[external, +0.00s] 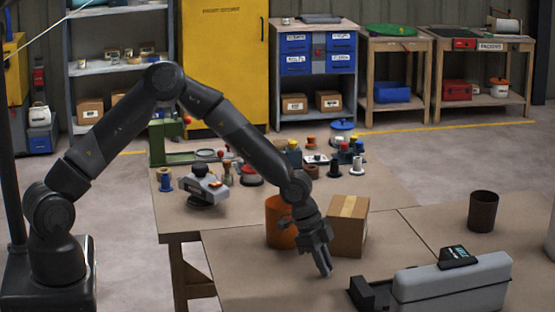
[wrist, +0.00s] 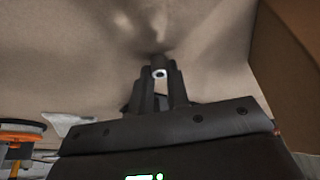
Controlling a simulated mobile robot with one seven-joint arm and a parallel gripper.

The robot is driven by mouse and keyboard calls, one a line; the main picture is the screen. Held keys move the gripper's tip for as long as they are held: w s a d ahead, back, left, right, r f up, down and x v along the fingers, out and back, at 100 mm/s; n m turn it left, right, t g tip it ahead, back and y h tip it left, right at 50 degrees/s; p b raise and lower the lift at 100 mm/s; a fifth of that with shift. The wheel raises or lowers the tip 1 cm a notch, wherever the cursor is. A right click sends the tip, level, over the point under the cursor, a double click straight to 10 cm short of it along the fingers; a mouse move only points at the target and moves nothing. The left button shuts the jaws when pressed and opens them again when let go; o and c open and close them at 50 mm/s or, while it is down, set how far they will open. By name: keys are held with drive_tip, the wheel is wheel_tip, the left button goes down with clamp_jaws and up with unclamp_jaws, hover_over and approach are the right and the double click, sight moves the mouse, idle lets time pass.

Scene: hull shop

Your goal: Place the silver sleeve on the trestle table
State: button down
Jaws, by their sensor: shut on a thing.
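My gripper (external: 326,268) points down over the brown top of the trestle table (external: 255,272), in front of the cardboard box. In the wrist view its fingers (wrist: 160,88) are shut on the silver sleeve (wrist: 160,72), a small ring-shaped end with a dark hole. Most of the sleeve is hidden between the fingers. In the external view the sleeve is too small to make out. The fingertips are close to the tabletop, but I cannot tell whether the sleeve touches it.
A cardboard box (external: 347,228) and an orange container (external: 279,222) stand close behind my gripper. A grey machine (external: 450,284) lies to the right, and a dark cup (external: 482,211) stands farther right. Several small items crowd the table's back. The front left tabletop is clear.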

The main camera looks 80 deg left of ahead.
drive_tip(key=shift+f, duration=0.15)
drive_tip(key=c, duration=1.4)
unclamp_jaws()
drive_tip(key=s+a+r+n+y, duration=0.1)
drive_tip(key=s+a+r+y, duration=0.1)
drive_tip(key=s+r, duration=0.65)
drive_tip(key=s+a+r+n+y, duration=0.1)
drive_tip(key=s+r, duration=0.5)
drive_tip(key=r, duration=0.6)
drive_tip(key=s+a+r+n, duration=0.1)
drive_tip(key=s+r+n, duration=0.1)
drive_tip(key=s, duration=0.7)
drive_tip(key=s+a+r+n+t, duration=0.1)
drive_tip(key=s+r, duration=0.3)
drive_tip(key=s, duration=0.6)
drive_tip(key=s+a+r+n+t, duration=0.1)
drive_tip(key=s+r, duration=0.3)
drive_tip(key=s, duration=0.5)
drive_tip(key=shift+s+a+n, duration=0.1)
drive_tip(key=shift+s+n, duration=0.2)
drive_tip(key=shift+n, duration=0.6)
